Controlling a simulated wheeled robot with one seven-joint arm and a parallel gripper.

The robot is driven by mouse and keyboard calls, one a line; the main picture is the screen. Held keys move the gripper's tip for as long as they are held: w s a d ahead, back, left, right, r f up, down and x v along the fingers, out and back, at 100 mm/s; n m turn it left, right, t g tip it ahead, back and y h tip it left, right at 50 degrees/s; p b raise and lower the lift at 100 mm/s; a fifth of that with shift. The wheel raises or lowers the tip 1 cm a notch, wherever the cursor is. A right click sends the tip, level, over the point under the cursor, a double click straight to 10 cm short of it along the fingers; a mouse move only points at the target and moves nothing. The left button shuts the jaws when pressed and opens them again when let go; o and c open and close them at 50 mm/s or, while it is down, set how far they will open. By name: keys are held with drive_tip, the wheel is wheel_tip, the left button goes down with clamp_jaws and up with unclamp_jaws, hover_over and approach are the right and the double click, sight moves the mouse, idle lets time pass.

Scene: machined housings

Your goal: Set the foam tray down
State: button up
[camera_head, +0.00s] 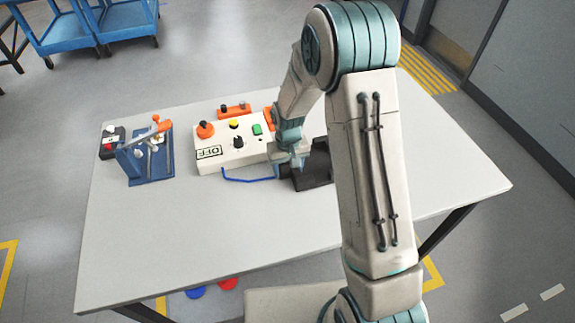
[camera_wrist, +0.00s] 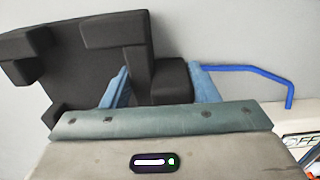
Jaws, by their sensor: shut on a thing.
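The foam tray (camera_head: 318,172) is a black block with raised corners, at the middle of the white table in the head view, partly hidden behind my arm. In the wrist view the tray (camera_wrist: 75,62) fills the upper left and looks turned at an angle. My gripper (camera_wrist: 160,86) is shut on a part of the tray, with one blue finger on either side of it. In the head view my gripper (camera_head: 291,160) is at the tray's left end. I cannot tell whether the tray touches the table.
A blue bent line (camera_head: 248,180) lies left of the tray. Behind it stands a white control box (camera_head: 230,150) with knobs and an OFF label. A blue clamp fixture (camera_head: 150,160) stands at the left. The table's front (camera_head: 200,235) is clear.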

drive_tip(key=shift+f+b, duration=0.25)
drive_tip(key=shift+b, duration=0.05)
drive_tip(key=o, duration=1)
drive_tip(key=shift+r, duration=0.1)
drive_tip(key=shift+r, duration=0.1)
